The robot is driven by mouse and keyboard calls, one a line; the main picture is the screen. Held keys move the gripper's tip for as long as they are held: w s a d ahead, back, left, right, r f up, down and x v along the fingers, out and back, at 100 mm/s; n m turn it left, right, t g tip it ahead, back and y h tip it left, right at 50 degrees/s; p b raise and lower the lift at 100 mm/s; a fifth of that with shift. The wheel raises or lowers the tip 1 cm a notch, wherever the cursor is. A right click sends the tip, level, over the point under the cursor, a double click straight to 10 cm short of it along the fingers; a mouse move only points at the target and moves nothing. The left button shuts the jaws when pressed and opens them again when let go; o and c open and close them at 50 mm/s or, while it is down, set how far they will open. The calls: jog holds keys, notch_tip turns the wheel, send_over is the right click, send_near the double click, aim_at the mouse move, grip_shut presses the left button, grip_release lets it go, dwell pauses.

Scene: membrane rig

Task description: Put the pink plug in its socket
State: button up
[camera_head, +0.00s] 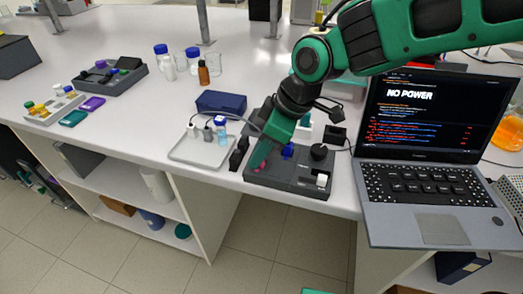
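A small patch of pink, likely the pink plug (259,168), shows at the left end of the dark grey socket board (290,184). My gripper (258,160) points down over that end, right at the pink patch. Its fingers are small and partly hidden by my green wrist, so I cannot tell whether they are shut on the plug. I also cannot tell whether the plug sits in a socket; its socket is hidden. A blue plug (288,151) stands on the board's back part, beside a black knob (319,152) and a white switch (322,180).
A laptop (420,190) reading "NO POWER" stands right of the board. A pale tray (187,158) with small bottles lies to the left, a dark blue box (221,102) behind it. Cables run near the board. The table's front edge is close to the board.

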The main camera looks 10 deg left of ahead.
jog(key=v, duration=1)
jog(key=shift+d+r, duration=0.2)
jog(key=shift+r, duration=0.1)
jog(key=shift+s, duration=0.15)
jog(key=w+d+f+m+t+h, duration=0.15)
jog(key=d+m, duration=0.45)
jog(key=d, duration=0.8)
jog(key=w+d+f+m+h, duration=0.2)
jog(key=d+m, duration=0.3)
jog(key=d, duration=0.9)
jog(key=s+d+f+m, duration=0.1)
jog(key=s+d+m, duration=0.1)
jog(key=d, duration=0.2)
jog(key=s+d+f+m, duration=0.1)
jog(key=s+d+m, duration=0.2)
jog(key=d, duration=0.2)
jog(key=s+d+f+m+g+h, duration=0.1)
jog(key=s+d+m, duration=0.1)
jog(key=s+d, duration=0.1)
jog(key=shift+d+f, duration=0.2)
jog(key=shift+d, duration=0.45)
jog(key=s+d+f+m+g, duration=0.1)
jog(key=s+d+f+m, duration=0.1)
jog(key=s+d+m, duration=0.3)
jog(key=s, duration=0.4)
jog(key=shift+d+f+m, duration=0.25)
jog(key=shift+d+m, duration=0.05)
jog(key=shift+d, duration=0.1)
